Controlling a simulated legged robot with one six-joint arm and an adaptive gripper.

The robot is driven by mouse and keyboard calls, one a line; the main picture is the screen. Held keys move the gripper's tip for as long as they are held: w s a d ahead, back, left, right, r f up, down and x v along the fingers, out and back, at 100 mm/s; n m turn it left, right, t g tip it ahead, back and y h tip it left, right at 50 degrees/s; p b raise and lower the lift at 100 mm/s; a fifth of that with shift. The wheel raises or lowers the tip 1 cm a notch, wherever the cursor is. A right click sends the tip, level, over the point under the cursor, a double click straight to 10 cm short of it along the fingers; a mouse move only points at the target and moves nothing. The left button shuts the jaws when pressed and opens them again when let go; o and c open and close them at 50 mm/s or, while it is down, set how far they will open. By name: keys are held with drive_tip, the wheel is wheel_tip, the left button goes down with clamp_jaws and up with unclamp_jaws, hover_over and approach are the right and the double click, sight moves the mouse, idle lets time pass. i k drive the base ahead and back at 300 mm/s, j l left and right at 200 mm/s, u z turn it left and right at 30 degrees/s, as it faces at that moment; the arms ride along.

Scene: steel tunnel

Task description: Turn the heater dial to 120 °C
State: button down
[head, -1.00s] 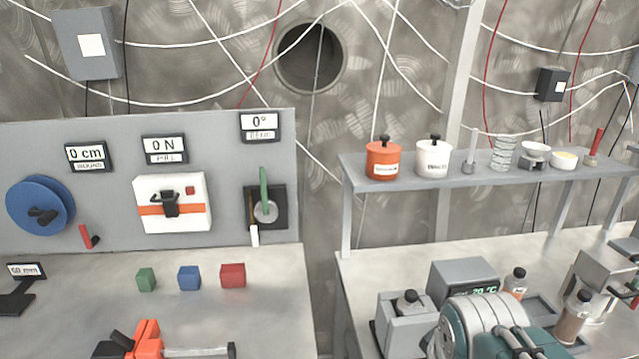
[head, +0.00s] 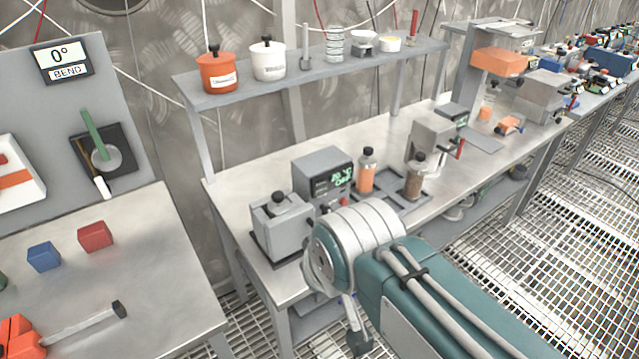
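The heater is a grey box (head: 322,172) on the right-hand bench, with a dark front panel and a green display (head: 340,180). The display seems to read about 20 °C with a second line below, too small to read surely. A small red knob or button shows low on its front. I cannot make out the dial; my arm's white and teal joint covers part of the view just below the heater. Below that joint hangs a grey bar with a black tip (head: 359,341), perhaps one finger of my gripper. Its opening is hidden, and nothing held shows.
A grey block with a black knob (head: 280,222) stands left of the heater. An orange bottle (head: 366,172) and a brown bottle (head: 414,180) stand to its right. A shelf (head: 300,72) with pots runs above. A gap separates the left bench (head: 150,265) from this bench.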

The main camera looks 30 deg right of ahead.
sight(326, 210)
drive_tip(key=u, duration=0.25)
drive_tip(key=l+u, duration=0.25)
drive_tip(key=k+l+u, duration=0.25)
drive_tip(key=l+u, duration=0.3)
drive_tip(key=k+l, duration=0.25)
drive_tip(key=l, duration=0.2)
drive_tip(key=k+l+u, duration=0.1)
drive_tip(key=k+l, duration=0.15)
drive_tip(key=l, duration=0.25)
drive_tip(key=k+l+u, duration=0.1)
drive_tip(key=k+l, duration=0.15)
drive_tip(key=l, duration=0.2)
drive_tip(key=i+l+u, duration=0.3)
drive_tip(key=l, duration=0.3)
drive_tip(key=i+l+u, duration=0.2)
drive_tip(key=k+j+z, duration=0.15)
drive_tip(key=k+j, duration=0.2)
drive_tip(key=k+j+z, duration=0.2)
drive_tip(key=k, duration=0.25)
drive_tip(key=k+j+z, duration=0.15)
drive_tip(key=k+j, duration=0.2)
drive_tip(key=k, duration=0.05)
